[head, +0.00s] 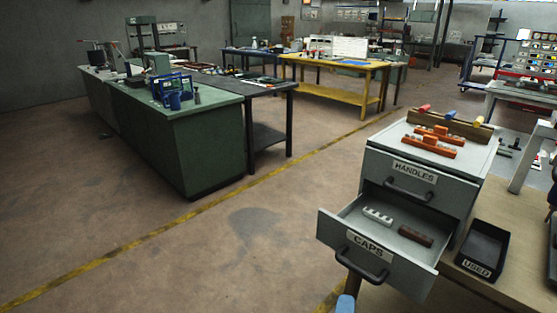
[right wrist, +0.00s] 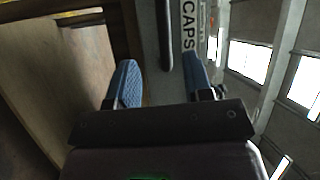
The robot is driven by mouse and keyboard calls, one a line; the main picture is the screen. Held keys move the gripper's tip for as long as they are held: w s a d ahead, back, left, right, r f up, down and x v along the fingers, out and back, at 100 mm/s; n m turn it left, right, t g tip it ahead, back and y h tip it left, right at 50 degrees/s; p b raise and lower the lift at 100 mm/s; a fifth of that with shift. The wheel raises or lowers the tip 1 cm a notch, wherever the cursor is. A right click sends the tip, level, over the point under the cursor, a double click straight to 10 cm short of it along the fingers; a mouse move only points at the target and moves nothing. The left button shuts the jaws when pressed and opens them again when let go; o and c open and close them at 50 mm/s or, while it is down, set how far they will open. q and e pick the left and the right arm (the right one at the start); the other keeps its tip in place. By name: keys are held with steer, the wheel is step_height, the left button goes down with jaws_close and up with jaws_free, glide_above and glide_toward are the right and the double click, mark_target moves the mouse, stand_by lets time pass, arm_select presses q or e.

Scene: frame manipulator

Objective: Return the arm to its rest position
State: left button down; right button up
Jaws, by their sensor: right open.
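My right gripper (right wrist: 161,75) is open, with its two blue fingertips apart and nothing held. In the head view only a blue fingertip of it (head: 345,304) shows at the bottom edge, just below the CAPS drawer. The CAPS drawer (head: 327,222) is pulled out of the grey cabinet (head: 455,205). Its dark handle (head: 366,265) also shows in the right wrist view (right wrist: 165,32), near and partly between the fingertips; I cannot tell whether they touch it. My left gripper is not in view.
The open drawer holds a white piece (head: 378,216) and a dark brown piece (head: 415,236). The HANDLES drawer (head: 413,173) above is shut. Orange parts (head: 432,140) lie on the cabinet. A black USED bin (head: 482,248) stands on the wooden bench to the right.

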steer(key=s+d+f+n+g+y, duration=0.3)
steer(key=s+n, duration=0.5)
steer(key=n, duration=0.3)
steer(key=s+d+f+n+g+y, duration=0.4)
steer(key=s+n, duration=0.4)
steer(key=n, duration=0.2)
steer(key=shift+s+d+f+n, duration=0.35)
steer(key=shift+d+f, duration=0.35)
steer(key=shift+d, duration=0.5)
